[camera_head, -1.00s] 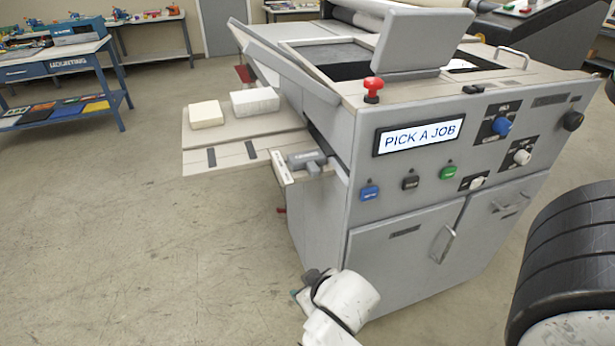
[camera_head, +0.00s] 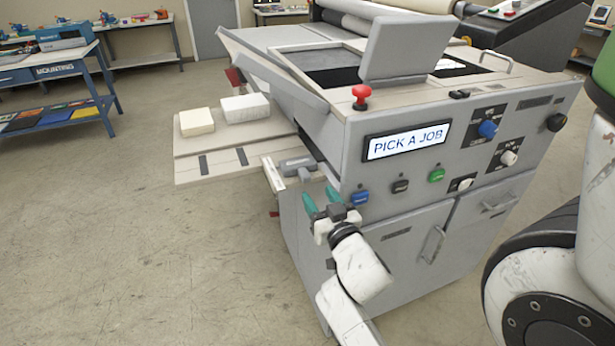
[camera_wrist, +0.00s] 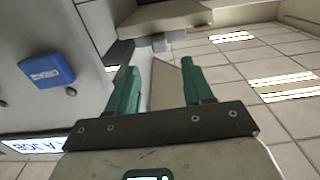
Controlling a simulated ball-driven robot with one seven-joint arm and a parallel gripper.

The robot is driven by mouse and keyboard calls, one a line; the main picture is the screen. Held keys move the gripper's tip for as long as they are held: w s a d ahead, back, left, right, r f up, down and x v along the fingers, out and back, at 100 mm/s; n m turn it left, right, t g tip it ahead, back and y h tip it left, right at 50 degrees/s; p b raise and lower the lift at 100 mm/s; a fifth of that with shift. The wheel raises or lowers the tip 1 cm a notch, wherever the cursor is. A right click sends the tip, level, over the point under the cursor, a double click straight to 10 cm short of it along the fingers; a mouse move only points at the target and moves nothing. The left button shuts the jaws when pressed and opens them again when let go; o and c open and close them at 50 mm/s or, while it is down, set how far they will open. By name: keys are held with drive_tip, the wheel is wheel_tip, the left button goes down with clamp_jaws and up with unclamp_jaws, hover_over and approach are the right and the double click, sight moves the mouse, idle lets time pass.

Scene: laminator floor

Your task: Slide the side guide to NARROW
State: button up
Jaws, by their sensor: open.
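The side guide (camera_head: 297,165) is a grey handle-like block on a pale rail (camera_head: 273,176) at the near end of the feed table (camera_head: 222,160), at the laminator's left side. Its position marking is too small to read. My gripper (camera_head: 322,200) has green fingers. It is open and empty, below and to the right of the guide, in front of the laminator's side. The gripper also shows in the wrist view (camera_wrist: 157,85), fingers apart. A grey block beyond the fingertips there may be the guide, but I cannot tell.
The laminator (camera_head: 400,220) has a screen reading PICK A JOB (camera_head: 407,141), a red knob (camera_head: 361,96) and a blue button (camera_head: 359,198) close to my gripper. Two pale stacks (camera_head: 245,107) lie on the feed table. The floor at left is clear.

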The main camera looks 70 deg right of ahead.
sight(307, 179)
drive_tip(key=p+x, duration=0.1)
drive_tip(key=x, duration=0.7)
drive_tip(key=shift+p, duration=0.35)
drive_tip(key=shift+c, duration=0.5)
clamp_jaws()
